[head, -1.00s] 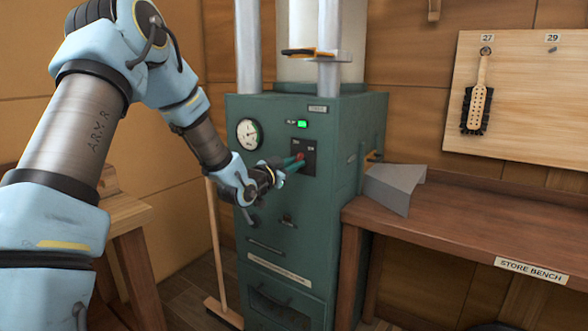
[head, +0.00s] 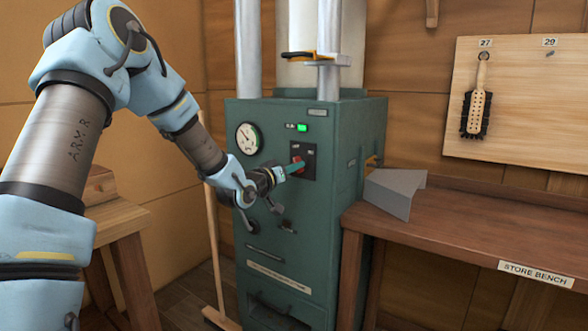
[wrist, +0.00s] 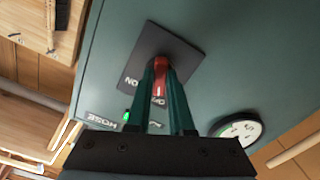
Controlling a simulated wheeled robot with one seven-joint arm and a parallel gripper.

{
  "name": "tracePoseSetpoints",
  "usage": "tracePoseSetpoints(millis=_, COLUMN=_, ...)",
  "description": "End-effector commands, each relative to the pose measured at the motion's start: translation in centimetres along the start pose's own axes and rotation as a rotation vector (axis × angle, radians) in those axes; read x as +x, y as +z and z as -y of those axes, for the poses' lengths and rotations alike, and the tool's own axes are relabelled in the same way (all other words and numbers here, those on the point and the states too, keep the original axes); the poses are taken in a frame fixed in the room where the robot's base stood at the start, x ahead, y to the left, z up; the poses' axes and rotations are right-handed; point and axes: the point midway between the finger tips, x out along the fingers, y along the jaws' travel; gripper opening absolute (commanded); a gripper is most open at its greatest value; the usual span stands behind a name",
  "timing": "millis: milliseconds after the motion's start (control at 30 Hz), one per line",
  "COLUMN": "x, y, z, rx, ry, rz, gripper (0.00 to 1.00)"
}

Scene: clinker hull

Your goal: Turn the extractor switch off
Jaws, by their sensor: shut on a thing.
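The extractor switch is a red lever (head: 297,161) on a black plate (head: 309,172) on the front of a green cabinet (head: 340,130). My gripper (head: 289,168) reaches it from the left and front. In the wrist view the two green fingers of my gripper (wrist: 161,78) are closed on either side of the red lever (wrist: 160,66). The word ON shows upside down on the black plate (wrist: 165,42). A second label is partly hidden by the fingers. A green lamp (head: 302,127) above the plate is lit; it also shows in the wrist view (wrist: 127,115).
A round gauge (head: 248,138) is left of the plate. The store bench (head: 470,225) with a grey angled hood (head: 396,190) stands right of the cabinet. A broom (head: 214,250) leans at its left. A brush (head: 476,105) hangs on a board.

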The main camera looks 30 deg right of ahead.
Motion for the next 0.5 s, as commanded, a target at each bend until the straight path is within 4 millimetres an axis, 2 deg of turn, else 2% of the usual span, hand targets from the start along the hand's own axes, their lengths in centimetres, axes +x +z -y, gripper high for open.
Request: tracePoseSetpoints(millis=500, x=-0.01, y=0.04, z=0.01, rx=-0.037, ry=0.0, rz=0.001, gripper=0.0)
